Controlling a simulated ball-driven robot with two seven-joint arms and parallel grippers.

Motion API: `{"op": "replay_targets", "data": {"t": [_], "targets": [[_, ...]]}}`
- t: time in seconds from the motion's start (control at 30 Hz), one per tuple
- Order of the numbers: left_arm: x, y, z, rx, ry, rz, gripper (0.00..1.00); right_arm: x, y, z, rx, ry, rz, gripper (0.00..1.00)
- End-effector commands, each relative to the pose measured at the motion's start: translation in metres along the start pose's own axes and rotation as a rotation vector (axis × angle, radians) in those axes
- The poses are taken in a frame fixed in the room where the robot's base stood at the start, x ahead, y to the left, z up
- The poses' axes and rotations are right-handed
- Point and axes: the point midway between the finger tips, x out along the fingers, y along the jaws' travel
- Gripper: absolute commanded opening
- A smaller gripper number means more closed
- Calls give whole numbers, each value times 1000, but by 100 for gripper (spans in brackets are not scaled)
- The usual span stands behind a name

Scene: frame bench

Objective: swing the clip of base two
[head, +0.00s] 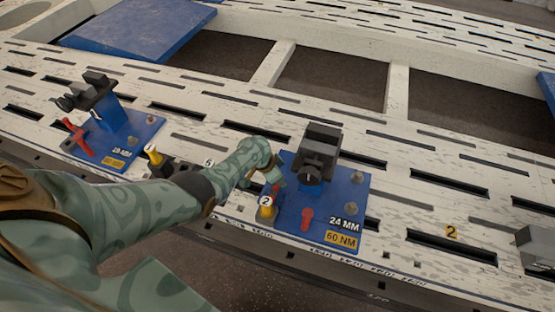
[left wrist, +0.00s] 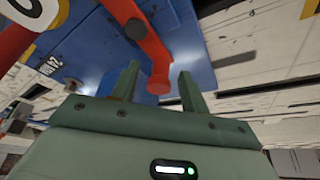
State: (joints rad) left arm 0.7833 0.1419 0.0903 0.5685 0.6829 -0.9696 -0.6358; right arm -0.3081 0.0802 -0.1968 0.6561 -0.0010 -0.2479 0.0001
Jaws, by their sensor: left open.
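Base two is a blue plate (head: 335,205) marked 24 MM and 60 NM, with a dark clamp block (head: 318,155) standing on it. A yellow post with a white 2 tag (head: 266,203) stands at its left corner. A red clip (head: 307,217) shows on the plate's front part, and more red shows by my gripper. My left gripper (head: 275,180) is over the plate's left edge, partly hidden by its own arm. In the left wrist view its two fingers (left wrist: 160,72) are open, with a red bar (left wrist: 146,42) reaching between them. Contact cannot be told. My right gripper is not in view.
Another blue base (head: 125,138) with a dark clamp and red clip stands at the left. A yellow-topped post (head: 153,155) is near it. The pale slotted bench (head: 420,185) is mostly clear to the right, where a grey block (head: 537,243) sits at the edge.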

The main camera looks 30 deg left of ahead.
Motion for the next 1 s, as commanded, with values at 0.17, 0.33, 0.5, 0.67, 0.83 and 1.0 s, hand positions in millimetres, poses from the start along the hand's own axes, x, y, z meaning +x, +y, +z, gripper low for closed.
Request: {"op": "replay_targets", "data": {"t": [0.17, 0.33, 0.5, 0.67, 0.83, 1.0], "targets": [[-18, -1, -3, 1, 4, -3, 45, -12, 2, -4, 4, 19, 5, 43], [-62, -2, -7, 1, 9, -7, 45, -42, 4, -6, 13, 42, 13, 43], [-108, -2, -7, 2, 8, -6, 45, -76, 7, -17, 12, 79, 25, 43], [-140, -1, -5, 2, 5, -3, 45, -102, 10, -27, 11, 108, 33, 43], [-159, 0, -2, 1, 1, -2, 45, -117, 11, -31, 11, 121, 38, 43], [-164, 0, 0, 0, 0, 0, 45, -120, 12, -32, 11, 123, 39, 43]]}}
